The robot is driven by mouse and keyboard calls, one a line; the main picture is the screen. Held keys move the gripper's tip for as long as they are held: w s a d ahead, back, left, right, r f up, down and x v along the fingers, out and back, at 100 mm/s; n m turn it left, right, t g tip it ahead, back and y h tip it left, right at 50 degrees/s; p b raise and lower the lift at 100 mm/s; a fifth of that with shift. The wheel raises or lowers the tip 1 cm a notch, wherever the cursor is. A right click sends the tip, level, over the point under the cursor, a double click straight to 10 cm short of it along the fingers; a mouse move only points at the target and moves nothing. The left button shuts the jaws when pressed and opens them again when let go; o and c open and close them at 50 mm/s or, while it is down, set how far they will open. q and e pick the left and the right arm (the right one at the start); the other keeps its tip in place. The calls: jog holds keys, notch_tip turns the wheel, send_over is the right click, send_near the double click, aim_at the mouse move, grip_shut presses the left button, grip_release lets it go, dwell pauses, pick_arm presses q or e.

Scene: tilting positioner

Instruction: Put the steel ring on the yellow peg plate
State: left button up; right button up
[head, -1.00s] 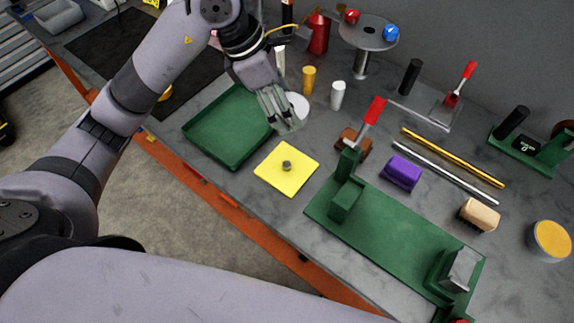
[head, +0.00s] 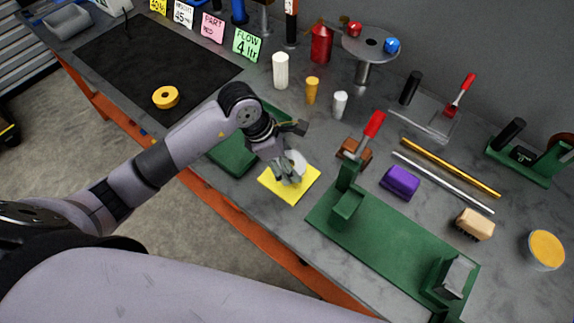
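The yellow peg plate (head: 302,188) lies flat on the grey bench, left of the green fixture. My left gripper (head: 289,178) points down over it and hides the peg and the plate's middle. A pale grey rounded piece (head: 297,161), which looks like the steel ring, shows at the fingers, partly hidden by them. The fingers appear closed on it. I cannot tell whether it touches the plate or is around the peg. My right gripper is out of view.
A green tray (head: 232,157) lies behind my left arm. White and yellow cylinders stand behind. A yellow ring (head: 165,97) lies on the black mat (head: 130,60).

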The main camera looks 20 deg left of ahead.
pick_arm(q)
notch_tip(320, 180, down, 3)
jog(key=shift+f, duration=0.1)
jog(key=shift+f, duration=0.1)
jog(key=o, duration=1.4)
jog(key=shift+f, duration=0.1)
jog(key=o, duration=0.4)
jog(key=shift+o, duration=0.2)
